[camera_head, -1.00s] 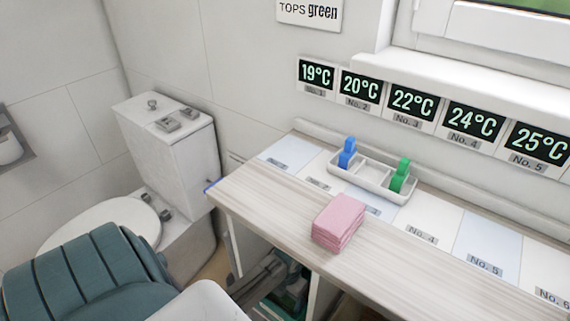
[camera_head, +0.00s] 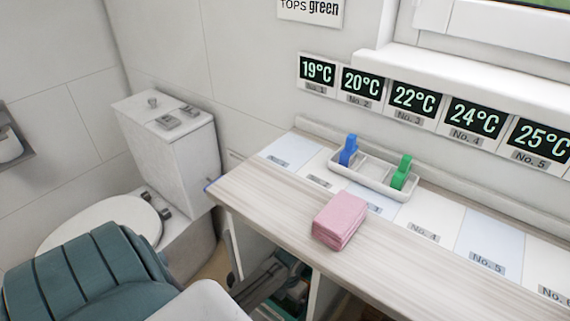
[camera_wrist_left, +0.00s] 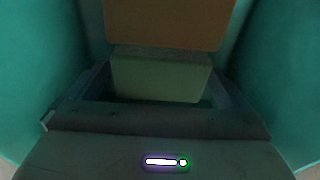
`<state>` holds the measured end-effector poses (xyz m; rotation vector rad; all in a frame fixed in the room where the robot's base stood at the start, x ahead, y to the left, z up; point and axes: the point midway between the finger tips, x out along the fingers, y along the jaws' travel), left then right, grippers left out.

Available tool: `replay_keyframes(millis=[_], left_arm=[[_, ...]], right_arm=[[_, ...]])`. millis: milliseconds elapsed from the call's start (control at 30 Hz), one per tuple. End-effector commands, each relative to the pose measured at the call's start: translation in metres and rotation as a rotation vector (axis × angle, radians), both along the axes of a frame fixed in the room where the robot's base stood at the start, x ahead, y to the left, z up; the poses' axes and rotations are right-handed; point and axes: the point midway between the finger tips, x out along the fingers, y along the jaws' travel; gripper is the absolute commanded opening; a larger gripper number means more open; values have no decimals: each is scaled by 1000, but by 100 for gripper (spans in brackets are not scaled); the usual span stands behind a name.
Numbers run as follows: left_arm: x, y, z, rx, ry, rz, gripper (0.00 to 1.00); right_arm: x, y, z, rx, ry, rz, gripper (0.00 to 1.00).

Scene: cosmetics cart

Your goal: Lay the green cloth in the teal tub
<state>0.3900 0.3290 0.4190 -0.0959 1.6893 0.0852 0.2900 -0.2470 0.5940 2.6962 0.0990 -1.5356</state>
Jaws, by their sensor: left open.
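The teal tub (camera_wrist_left: 35,90) shows in the left wrist view as walls on both sides of my left gripper (camera_wrist_left: 160,76). The green cloth (camera_wrist_left: 160,82) looks like a pale, dim block inside the tub, in the gap between the open fingers. Whether the fingers touch it is too dark to tell. In the head view my left gripper (camera_head: 270,279) is low in the open space under the counter, partly hidden by the counter edge. My right gripper is not in view.
An orange-brown block (camera_wrist_left: 170,22) lies beyond the cloth. On the counter (camera_head: 265,205) sit a folded pink cloth (camera_head: 340,218) and a white tray (camera_head: 374,176) with blue and green clips. A toilet (camera_head: 100,225) stands at left. The counter edge overhangs my left gripper.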

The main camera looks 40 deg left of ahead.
Motion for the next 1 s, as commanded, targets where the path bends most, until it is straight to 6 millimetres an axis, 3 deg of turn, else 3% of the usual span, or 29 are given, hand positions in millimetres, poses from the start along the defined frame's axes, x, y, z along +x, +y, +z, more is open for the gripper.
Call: replay_keyframes(millis=[500,767,1000], left_arm=[[13,2,103,0,-3,-1,100],[12,0,119,7,-5,41,100],[-8,-14,119,45,-64,418,100]], right_arm=[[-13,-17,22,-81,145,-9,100],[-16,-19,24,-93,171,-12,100],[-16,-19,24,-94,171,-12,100]])
